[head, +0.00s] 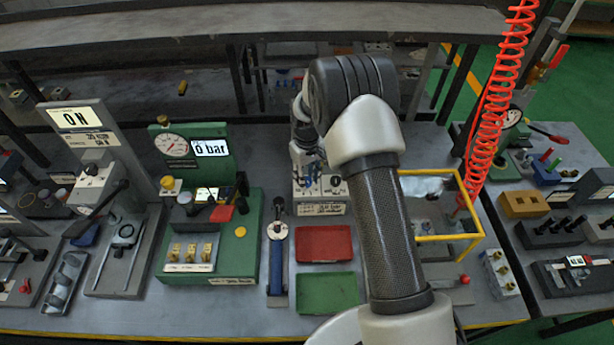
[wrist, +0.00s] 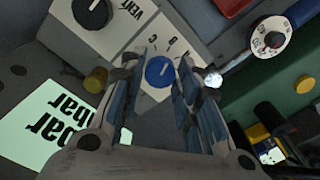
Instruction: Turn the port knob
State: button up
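A blue round knob (wrist: 159,72) with a white pointer line sits on a white lettered dial plate in the wrist view. My gripper (wrist: 163,70) reaches down at this plate with its blue-padded fingers apart, one on each side of the blue knob. I cannot tell whether the pads touch it. A black knob (wrist: 92,12) with a white line is beside it on the same block. In the head view my gripper (head: 306,182) is over the left part of the small valve block (head: 322,209) and hides the blue knob. The black knob (head: 334,181) shows at its right.
A red tray (head: 324,257) and a green tray (head: 326,307) lie in front of the block. A green gauge station (head: 248,262) stands left, with a lever fixture (head: 277,282) between. A yellow-framed box (head: 480,236) is at right, partly behind my arm.

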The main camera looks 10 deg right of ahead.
jog(key=o, duration=0.3)
jog(key=shift+o, duration=0.2)
notch_tip(320, 180, up, 12)
dwell(0.5)
dwell(0.4)
